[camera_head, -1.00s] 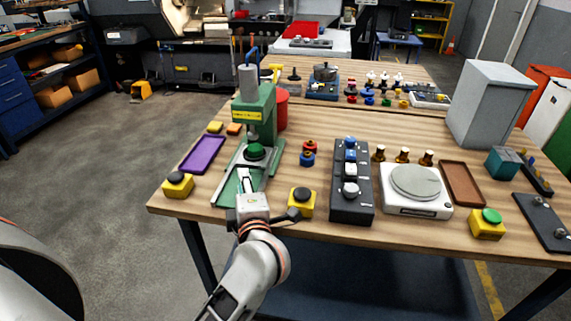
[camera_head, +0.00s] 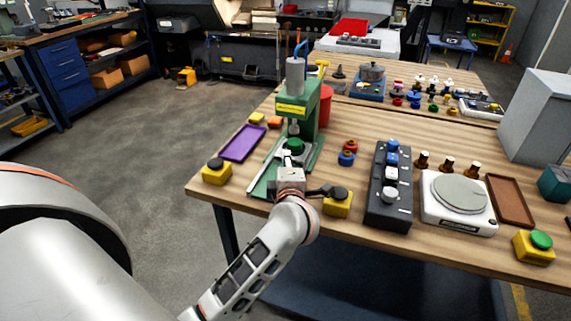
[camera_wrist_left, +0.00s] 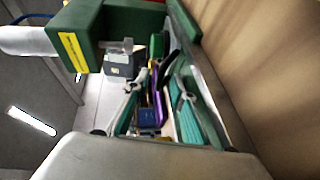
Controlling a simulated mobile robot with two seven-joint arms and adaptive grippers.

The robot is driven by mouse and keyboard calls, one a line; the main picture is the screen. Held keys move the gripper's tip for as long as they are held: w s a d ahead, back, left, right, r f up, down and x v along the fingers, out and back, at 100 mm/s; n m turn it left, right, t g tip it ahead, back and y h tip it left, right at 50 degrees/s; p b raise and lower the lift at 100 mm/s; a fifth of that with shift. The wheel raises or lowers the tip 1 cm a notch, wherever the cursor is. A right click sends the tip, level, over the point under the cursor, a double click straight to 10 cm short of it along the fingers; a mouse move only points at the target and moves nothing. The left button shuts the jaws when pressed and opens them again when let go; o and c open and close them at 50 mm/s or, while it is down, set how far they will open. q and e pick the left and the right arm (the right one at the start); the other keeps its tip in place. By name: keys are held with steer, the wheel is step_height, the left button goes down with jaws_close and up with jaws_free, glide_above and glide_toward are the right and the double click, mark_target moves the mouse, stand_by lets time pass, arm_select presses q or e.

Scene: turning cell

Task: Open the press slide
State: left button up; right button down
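The green press (camera_head: 312,103), with a yellow label and a grey cylinder on top, stands near the table's left front. Its base (camera_head: 262,181) runs toward the front edge with pale rails, and a dark green round piece (camera_head: 294,144) sits under the ram. My left gripper (camera_head: 291,164) is low over the base, just in front of the round piece. In the left wrist view the press head (camera_wrist_left: 88,38) is close at upper left, and the fingers (camera_wrist_left: 157,92) stand apart with nothing visibly held. Whether they touch the slide is unclear. My right gripper is out of view.
Yellow button boxes stand left (camera_head: 216,172) and right (camera_head: 338,202) of my gripper, the right one very close. A purple tray (camera_head: 242,143) lies left of the press. A black switch box (camera_head: 390,205) and white scale (camera_head: 457,208) stand to the right.

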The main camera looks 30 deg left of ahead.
arm_select(q)
jaws_close()
steer(key=shift+s, duration=0.15)
steer(key=s+p, duration=0.1)
steer(key=s, duration=0.1)
steer(key=s+d+p, duration=0.1)
steer(key=s+p, duration=0.1)
steer(key=s, duration=0.1)
steer(key=s+p, duration=0.1)
steer(key=s, duration=0.1)
steer(key=shift+s+d, duration=0.2)
steer(key=shift+d, duration=0.2)
steer(key=s+p, duration=0.1)
steer(key=s, duration=0.1)
steer(key=s+d, duration=0.1)
steer(key=s, duration=0.1)
steer(key=s+p, duration=0.1)
steer(key=s, duration=0.1)
steer(key=shift+s+d+p, duration=0.3)
steer(key=shift+d, duration=0.05)
